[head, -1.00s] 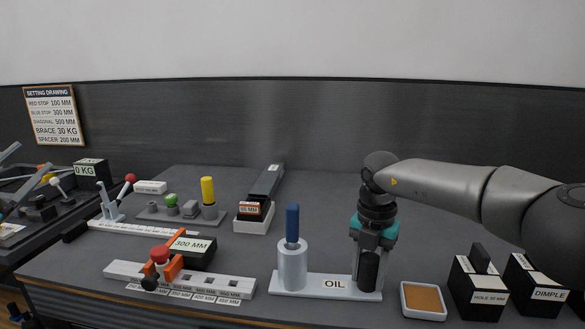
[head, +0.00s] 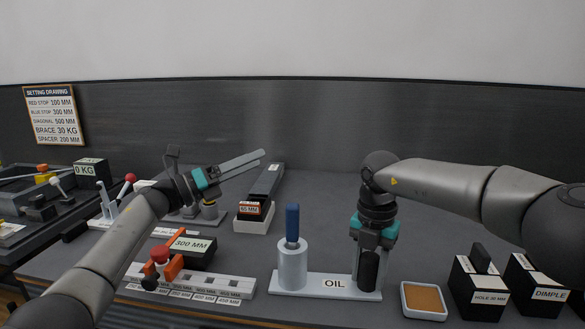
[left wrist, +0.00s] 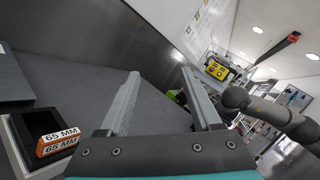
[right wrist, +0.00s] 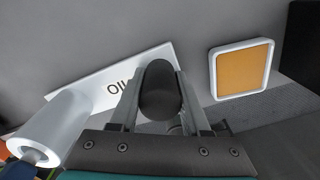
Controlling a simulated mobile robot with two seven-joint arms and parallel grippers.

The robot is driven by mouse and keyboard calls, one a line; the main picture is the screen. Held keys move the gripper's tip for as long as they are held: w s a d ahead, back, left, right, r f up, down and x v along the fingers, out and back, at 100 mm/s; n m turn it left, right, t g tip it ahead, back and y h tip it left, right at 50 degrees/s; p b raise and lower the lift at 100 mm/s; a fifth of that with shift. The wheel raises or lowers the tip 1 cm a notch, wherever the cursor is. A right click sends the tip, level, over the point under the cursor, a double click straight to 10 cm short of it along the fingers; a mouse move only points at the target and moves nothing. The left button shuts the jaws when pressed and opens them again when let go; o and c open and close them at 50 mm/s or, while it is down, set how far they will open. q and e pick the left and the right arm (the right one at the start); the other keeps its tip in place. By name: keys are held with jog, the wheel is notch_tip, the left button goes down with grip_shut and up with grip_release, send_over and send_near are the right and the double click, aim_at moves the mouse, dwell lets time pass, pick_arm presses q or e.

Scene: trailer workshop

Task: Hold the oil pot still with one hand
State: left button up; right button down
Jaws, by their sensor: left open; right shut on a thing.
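The oil pot is a metal cylinder (head: 292,265) with a blue handle (head: 292,222) standing up from it. It sits at the left end of a white base (head: 318,284) marked OIL. A black upright grip (head: 368,270) stands at the base's right end. My right gripper (head: 368,250) points down and is shut on this black grip, which shows between its fingers in the right wrist view (right wrist: 160,92). My left gripper (head: 250,163) is open and empty, raised over the back left of the bench, apart from the oil pot.
An orange pad in a white tray (head: 424,300) lies right of the base, beside black blocks (head: 478,287). A white stop rail with a 300 MM block (head: 190,250) is at the left. A 65 MM block (left wrist: 57,142) shows in the left wrist view.

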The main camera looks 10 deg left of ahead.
pick_arm(q)
jog(key=s+d+r+m+g+y, duration=0.3)
jog(key=d+r+m+g, duration=0.2)
jog(key=d+m, duration=0.7)
jog(key=s+d+r+m+g+y, duration=0.25)
jog(key=d+r+m+g, duration=0.25)
jog(key=d+m, duration=0.65)
jog(key=m+g+y, duration=0.3)
jog(key=m+y, duration=0.6)
jog(key=y, duration=0.2)
send_over(293, 229)
jog(key=w, duration=0.1)
notch_tip(293, 229, down, 7)
jog(key=shift+w+a+r, duration=0.1)
jog(key=shift+a+f, duration=0.1)
jog(key=shift+f, duration=6)
grip_shut()
